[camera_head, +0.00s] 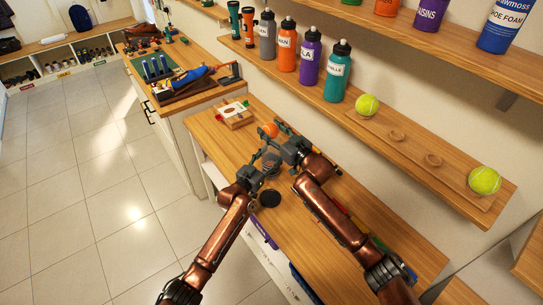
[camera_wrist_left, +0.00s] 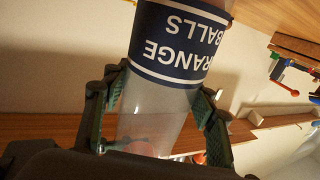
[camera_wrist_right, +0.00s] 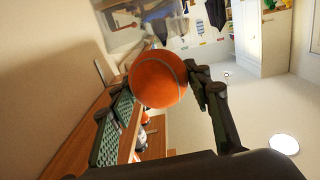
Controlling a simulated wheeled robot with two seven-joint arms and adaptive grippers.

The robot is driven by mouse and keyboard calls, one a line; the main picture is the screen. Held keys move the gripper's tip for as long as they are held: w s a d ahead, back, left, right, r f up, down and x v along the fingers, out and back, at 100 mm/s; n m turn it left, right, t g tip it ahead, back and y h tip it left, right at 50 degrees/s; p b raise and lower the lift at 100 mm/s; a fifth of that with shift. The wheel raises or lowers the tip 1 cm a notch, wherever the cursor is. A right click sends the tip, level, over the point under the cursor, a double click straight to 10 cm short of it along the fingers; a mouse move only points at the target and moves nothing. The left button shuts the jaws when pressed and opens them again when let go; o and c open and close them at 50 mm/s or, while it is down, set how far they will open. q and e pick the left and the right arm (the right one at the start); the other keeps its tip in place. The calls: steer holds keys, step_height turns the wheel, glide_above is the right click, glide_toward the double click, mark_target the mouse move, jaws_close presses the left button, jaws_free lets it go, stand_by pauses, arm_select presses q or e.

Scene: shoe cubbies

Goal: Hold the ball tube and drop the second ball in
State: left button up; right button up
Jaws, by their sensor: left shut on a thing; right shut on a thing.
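My left gripper (camera_wrist_left: 165,110) is shut around the clear ball tube (camera_wrist_left: 155,115), which has a navy label reading ORANGE BALLS. A reddish patch shows through the tube's wall close to the gripper; I cannot tell its shape. In the head view, the left gripper (camera_head: 258,168) is low over the wooden bench and the tube is mostly hidden. My right gripper (camera_head: 284,137) is shut on an orange ball (camera_head: 271,130), just above and beyond the left gripper. In the right wrist view, the ball (camera_wrist_right: 158,79) sits at the fingertips. Its position over the tube's mouth is unclear.
A round black disc (camera_head: 270,198) lies on the bench (camera_head: 300,250) near its front edge. The shelf above holds several bottles (camera_head: 338,75) and two yellow tennis balls (camera_head: 367,105) on a wooden rack (camera_head: 400,137), close to my right arm.

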mark_target(271, 124)
steer(key=shift+f, duration=0.2)
steer(key=o, duration=1.2)
step_height(271, 124, up, 10)
arm_select(q)
steer(key=o, duration=1.2)
steer(key=shift+o, duration=0.2)
steer(key=shift+s, duration=0.1)
